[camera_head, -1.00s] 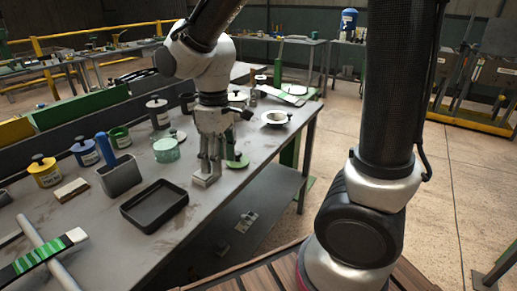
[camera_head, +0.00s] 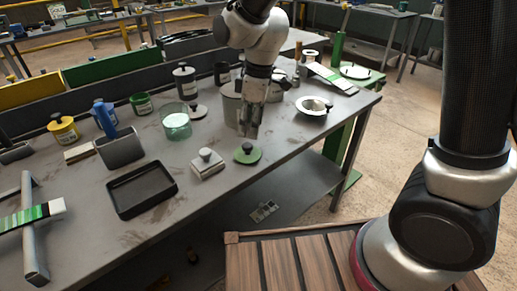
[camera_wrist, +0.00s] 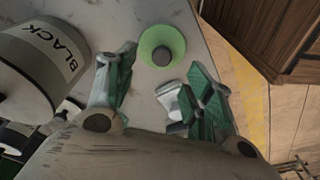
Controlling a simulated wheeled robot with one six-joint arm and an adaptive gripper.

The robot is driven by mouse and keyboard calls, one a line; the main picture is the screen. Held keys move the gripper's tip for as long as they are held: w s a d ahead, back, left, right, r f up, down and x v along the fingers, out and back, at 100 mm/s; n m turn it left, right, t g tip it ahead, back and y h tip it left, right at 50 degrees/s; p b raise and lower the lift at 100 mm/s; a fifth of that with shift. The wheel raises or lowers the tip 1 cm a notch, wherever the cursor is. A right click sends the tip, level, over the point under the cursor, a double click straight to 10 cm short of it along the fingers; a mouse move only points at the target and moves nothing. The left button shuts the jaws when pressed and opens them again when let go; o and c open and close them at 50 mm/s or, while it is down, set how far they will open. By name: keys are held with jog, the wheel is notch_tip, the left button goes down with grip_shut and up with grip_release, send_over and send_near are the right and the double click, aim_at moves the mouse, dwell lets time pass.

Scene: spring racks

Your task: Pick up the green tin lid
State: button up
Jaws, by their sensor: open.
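The green tin lid (camera_head: 247,153) lies flat on the grey workbench near its front edge, with a dark round knob on top. In the wrist view the lid (camera_wrist: 146,46) lies beyond the fingertips, roughly in line with the gap between them. My gripper (camera_head: 247,130) points down just behind and above the lid in the head view, apart from it. In the wrist view its two fingers (camera_wrist: 160,85) are spread wide and nothing is held between them.
A pale block with a knob (camera_head: 207,169) sits left of the lid. A large tin labelled BLACK (camera_wrist: 38,70) stands close beside one finger. A black tray (camera_head: 141,190), a glass jar (camera_head: 176,123) and a white bowl (camera_head: 313,113) are also on the bench (camera_head: 215,215).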

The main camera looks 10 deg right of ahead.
aim_at(247, 145)
jog(key=shift+a+n, duration=0.2)
jog(key=shift+n, duration=0.1)
jog(key=shift+f, duration=0.2)
jog(key=f, duration=0.7)
jog(key=shift+a+f, duration=0.2)
jog(key=shift+a, duration=0.2)
jog(key=shift+c, duration=0.3)
jog(key=shift+s, duration=0.1)
jog(key=c, duration=1.1)
